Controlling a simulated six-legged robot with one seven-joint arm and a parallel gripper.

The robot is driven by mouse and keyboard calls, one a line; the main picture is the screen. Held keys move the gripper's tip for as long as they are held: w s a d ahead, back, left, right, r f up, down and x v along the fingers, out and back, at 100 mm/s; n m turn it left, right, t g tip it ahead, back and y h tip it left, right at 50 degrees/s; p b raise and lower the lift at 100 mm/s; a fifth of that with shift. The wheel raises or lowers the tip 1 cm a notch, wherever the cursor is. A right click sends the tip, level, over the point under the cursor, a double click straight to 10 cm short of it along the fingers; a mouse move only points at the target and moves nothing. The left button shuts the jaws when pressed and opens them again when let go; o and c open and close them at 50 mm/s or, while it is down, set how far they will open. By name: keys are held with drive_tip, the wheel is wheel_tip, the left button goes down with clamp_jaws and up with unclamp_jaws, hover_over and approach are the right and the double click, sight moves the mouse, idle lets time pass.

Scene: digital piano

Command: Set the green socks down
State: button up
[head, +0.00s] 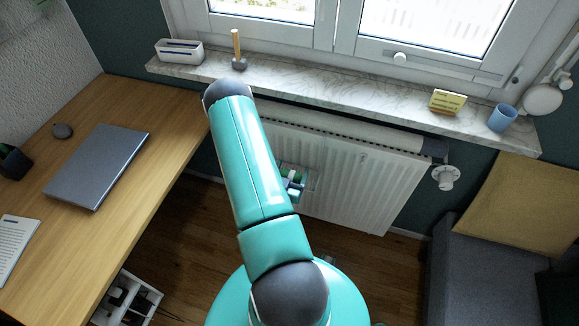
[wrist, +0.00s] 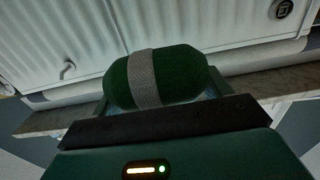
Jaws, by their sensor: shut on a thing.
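The green socks (wrist: 185,76) are a rolled bundle with a grey band around the middle, seen close up in the wrist view. My gripper (wrist: 158,92) is shut on them, and the bundle sits between its jaws. In the head view my gripper (head: 293,184) is small and partly hidden behind my turquoise arm, in front of the white radiator (head: 345,180). The socks are hard to make out there. The radiator fills the background of the wrist view.
A marble windowsill (head: 320,92) above the radiator holds a white-and-blue box (head: 180,51), a mallet (head: 237,50), a yellow block (head: 447,101) and a blue cup (head: 502,118). A wooden desk (head: 160,180) with a laptop (head: 98,165) stands left. A grey seat (head: 475,265) stands right.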

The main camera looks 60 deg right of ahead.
drive_tip(key=w+d+f, duration=0.1)
drive_tip(key=d+f, duration=0.1)
drive_tip(key=d, duration=0.1)
drive_tip(key=w+d+f, duration=0.1)
drive_tip(key=d+f, duration=0.2)
drive_tip(key=w+d+f, duration=0.1)
drive_tip(key=d+f, duration=0.2)
drive_tip(key=shift+d+f, duration=0.1)
drive_tip(key=shift+f, duration=1.45)
drive_tip(key=shift+f, duration=0.15)
drive_tip(key=o, duration=1)
drive_tip(key=shift+c, duration=0.2)
drive_tip(key=shift+r, duration=0.2)
drive_tip(key=s+a, duration=0.2)
drive_tip(key=a, duration=1)
